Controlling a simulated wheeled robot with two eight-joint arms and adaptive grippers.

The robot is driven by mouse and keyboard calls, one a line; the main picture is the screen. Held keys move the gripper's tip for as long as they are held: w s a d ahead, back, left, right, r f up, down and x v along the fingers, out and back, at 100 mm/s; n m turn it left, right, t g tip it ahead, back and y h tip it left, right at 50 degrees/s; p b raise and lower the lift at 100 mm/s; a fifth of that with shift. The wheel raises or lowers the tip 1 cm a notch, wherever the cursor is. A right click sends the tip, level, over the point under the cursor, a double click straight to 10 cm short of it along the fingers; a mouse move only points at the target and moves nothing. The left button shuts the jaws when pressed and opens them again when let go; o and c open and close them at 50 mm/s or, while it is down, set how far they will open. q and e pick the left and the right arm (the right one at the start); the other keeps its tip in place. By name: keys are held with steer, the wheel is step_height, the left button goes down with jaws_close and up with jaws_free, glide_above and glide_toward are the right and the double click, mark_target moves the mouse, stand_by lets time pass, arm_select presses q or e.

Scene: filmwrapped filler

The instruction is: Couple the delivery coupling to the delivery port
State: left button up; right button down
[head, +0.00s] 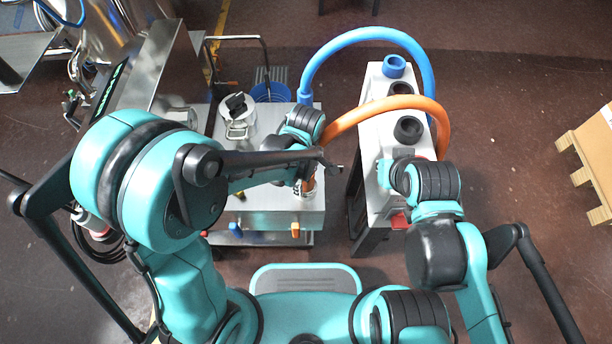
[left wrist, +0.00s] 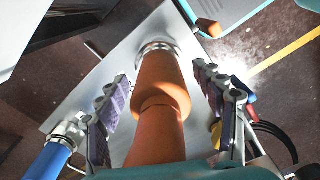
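An orange hose (head: 372,107) arches from the right bench to the metal-topped cart (head: 258,212). Its thick orange coupling (left wrist: 163,85) meets a silver collar (left wrist: 157,46) at the metal plate; I cannot tell whether it is locked there. My left gripper (left wrist: 161,72) is open, its purple-padded fingers on either side of the coupling with gaps showing. In the head view my left arm partly covers the orange end (head: 308,188). A blue hose (head: 368,37) ends at the cart's back right. My right gripper (head: 392,174) is beside the right bench; its fingers are not clear.
The narrow white bench (head: 376,92) carries a blue ring (head: 394,66) and dark round sockets, one here (head: 408,130). A steel pot (head: 237,120) stands on the cart's back left. The floor between bench and pallet is clear.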

arm_select(q)
step_height(320, 180, up, 12)
steer(key=shift+r, duration=0.1)
steer(key=s+a+r+m+t, duration=0.1)
steer(key=s+a+m+t, duration=0.1)
steer(key=a+m, duration=0.4)
steer(key=s+a+r+m+t, duration=0.2)
steer(key=a+m+t, duration=0.3)
steer(key=a, duration=0.7)
steer(key=shift+s+r+m, duration=0.15)
steer(key=shift+s+m, duration=0.4)
steer(key=shift+m, duration=0.25)
